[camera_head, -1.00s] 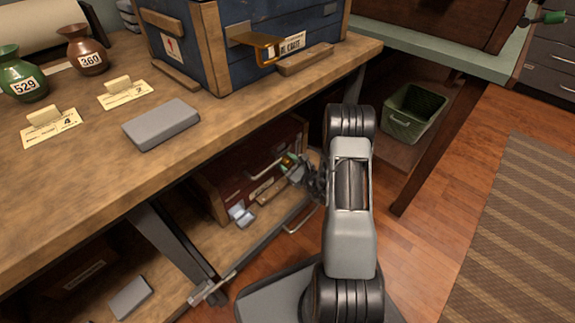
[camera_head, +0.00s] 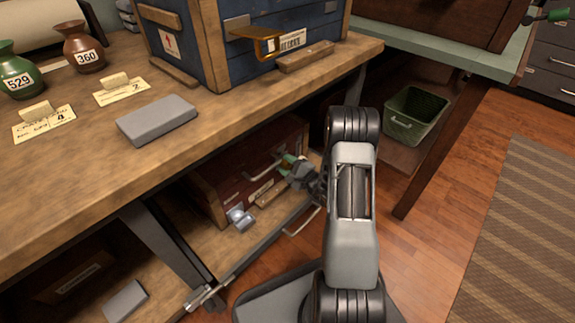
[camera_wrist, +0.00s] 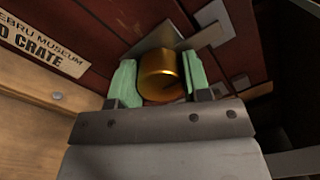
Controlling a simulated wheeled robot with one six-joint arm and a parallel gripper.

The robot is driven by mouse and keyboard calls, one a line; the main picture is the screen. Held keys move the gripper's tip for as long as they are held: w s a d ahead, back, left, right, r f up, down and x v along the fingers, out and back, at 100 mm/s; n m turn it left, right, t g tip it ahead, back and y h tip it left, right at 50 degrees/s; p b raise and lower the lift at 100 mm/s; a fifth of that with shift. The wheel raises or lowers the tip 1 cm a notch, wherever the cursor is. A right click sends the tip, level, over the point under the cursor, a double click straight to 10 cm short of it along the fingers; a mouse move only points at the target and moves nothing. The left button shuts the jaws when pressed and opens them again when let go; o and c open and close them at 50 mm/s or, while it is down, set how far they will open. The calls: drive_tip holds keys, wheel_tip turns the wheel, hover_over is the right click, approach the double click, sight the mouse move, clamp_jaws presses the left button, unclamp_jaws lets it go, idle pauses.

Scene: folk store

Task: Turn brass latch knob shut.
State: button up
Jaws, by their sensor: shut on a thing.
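The brass knob (camera_wrist: 161,76) is a short gold cylinder on a grey plate against a dark red crate (camera_wrist: 95,22). My gripper (camera_wrist: 160,84) has its two green finger pads closed on either side of the knob. In the head view the dark red crate (camera_head: 217,183) stands on the shelf under the workbench. There my gripper (camera_head: 291,163) is at the crate's right end, and the knob is hidden or too small to make out. The knob's exact turn angle cannot be told.
The workbench top (camera_head: 210,135) overhangs the crate. A blue crate (camera_head: 240,65) with its own brass fitting (camera_head: 264,46) stands above. A metal clasp (camera_head: 240,218) sits by the lower crate. A green basket (camera_head: 415,112) stands right of my arm. The floor at right is clear.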

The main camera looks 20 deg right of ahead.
drive_tip(key=shift+d+n, duration=0.1)
drive_tip(key=shift+n, duration=0.2)
idle(0.4)
drive_tip(key=o, duration=0.9)
drive_tip(key=shift+o, duration=0.2)
drive_tip(key=p+v, duration=0.4)
drive_tip(key=v, duration=0.9)
drive_tip(key=shift+s, duration=0.35)
drive_tip(key=shift+d+f, duration=0.1)
